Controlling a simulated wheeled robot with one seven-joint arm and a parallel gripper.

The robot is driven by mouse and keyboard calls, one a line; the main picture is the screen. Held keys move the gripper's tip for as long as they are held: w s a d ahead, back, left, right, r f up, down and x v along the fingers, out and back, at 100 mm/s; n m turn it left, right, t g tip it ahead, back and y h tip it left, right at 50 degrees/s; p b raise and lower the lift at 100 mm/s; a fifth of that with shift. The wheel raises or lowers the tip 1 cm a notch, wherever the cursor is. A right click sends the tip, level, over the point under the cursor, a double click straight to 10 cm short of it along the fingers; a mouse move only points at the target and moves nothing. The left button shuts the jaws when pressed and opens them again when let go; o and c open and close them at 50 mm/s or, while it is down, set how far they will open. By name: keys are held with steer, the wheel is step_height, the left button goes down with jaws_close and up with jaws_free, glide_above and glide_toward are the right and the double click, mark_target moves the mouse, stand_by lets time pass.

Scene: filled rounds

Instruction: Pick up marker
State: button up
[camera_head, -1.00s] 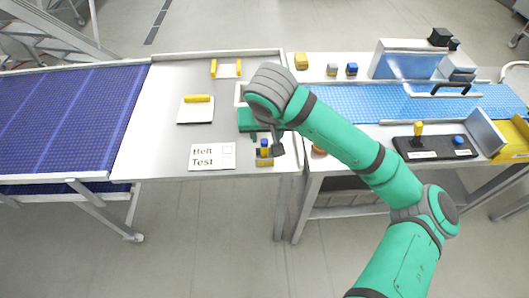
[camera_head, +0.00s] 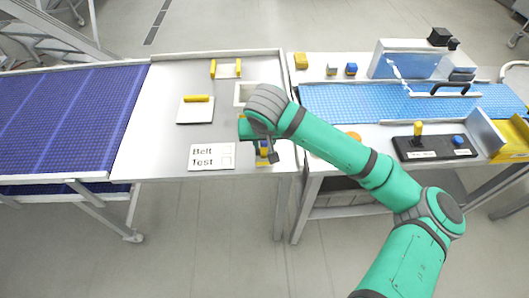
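The marker (camera_head: 263,149) looks blue and stands upright in a small yellow holder (camera_head: 262,163) near the front edge of the left table. My gripper (camera_head: 268,153) is right at the marker, with a dark finger in front of and beside it. The finger partly hides the marker. I cannot tell whether the fingers touch it or how far apart they are. A white card reading "Belt Test" with an empty check box (camera_head: 212,157) lies just left of the holder.
A white plate with a yellow handle (camera_head: 195,110), a yellow-ended bracket (camera_head: 226,69) and a white square frame (camera_head: 240,95) are on the left table. A blue conveyor (camera_head: 70,115) borders it. Small blocks (camera_head: 332,69), an orange round object (camera_head: 353,136) and a black control panel (camera_head: 435,147) are at right.

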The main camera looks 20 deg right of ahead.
jaws_close()
